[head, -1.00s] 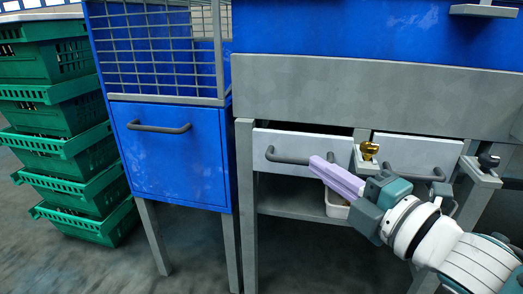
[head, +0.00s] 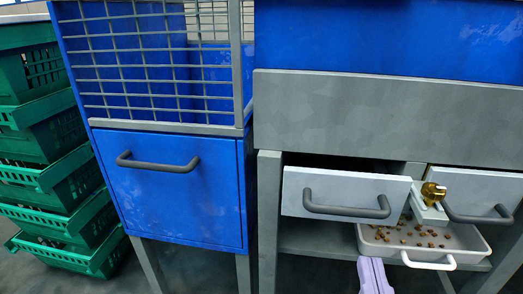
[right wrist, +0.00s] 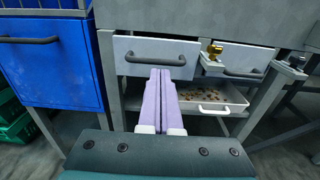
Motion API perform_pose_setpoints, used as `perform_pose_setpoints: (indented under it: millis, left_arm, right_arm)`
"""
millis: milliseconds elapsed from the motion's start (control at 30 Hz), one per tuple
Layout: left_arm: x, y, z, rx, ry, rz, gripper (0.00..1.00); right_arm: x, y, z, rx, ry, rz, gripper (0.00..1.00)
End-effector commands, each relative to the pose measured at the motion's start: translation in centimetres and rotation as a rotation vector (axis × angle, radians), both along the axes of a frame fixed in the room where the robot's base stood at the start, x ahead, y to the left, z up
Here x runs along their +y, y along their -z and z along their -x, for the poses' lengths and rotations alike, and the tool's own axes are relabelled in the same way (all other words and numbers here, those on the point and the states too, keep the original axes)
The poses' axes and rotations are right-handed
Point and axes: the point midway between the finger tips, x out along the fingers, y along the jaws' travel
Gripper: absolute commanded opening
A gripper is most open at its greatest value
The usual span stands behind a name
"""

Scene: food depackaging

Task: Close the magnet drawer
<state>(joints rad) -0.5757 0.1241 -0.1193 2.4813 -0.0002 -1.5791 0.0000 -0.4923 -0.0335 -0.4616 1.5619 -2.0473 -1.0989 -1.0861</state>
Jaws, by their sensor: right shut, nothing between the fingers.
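Two pale drawers with dark bar handles sit side by side under a grey machine frame; no label shows which is the magnet drawer. The left pale drawer (head: 340,186) stands out a little, with a dark gap above its front; it also shows in the right wrist view (right wrist: 130,67). The right pale drawer (head: 470,183) is partly behind a brass knob (head: 433,192) on a light bracket. My right gripper (head: 371,262) is shut and empty, its lilac fingers below and in front of the left pale drawer. In the right wrist view its fingertips (right wrist: 160,72) overlap that drawer's lower edge; contact cannot be told.
A white tray (head: 476,252) with brown bits stands on the shelf under the drawers. A blue cabinet (head: 175,205) with a handle and wire mesh stands left. Green crates (head: 62,205) are stacked at far left. Grey legs flank the drawers.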

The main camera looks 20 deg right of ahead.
Motion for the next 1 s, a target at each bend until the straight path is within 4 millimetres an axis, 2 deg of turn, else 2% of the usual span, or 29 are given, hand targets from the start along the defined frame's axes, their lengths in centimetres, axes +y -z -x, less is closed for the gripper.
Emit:
perform_pose_setpoints:
  millis: [167,700,1000]
  left_arm:
    - [0.1,0.3,0.1,0.004,0.001,-0.002,0.4]
    - [-0.1,2.0,0.3,0.009,-0.002,0.004,0.4]
    - [-0.3,2.2,0.2,0.009,-0.005,0.01,0.4]
  right_arm:
    - [-0.7,-0.5,-1.0,-0.016,0.007,0.019,0.0]
    - [-6.2,-0.4,-10.0,-0.016,0.007,0.018,0.0]
    - [-7.2,-0.4,-11.7,-0.012,0.005,0.017,0.0]
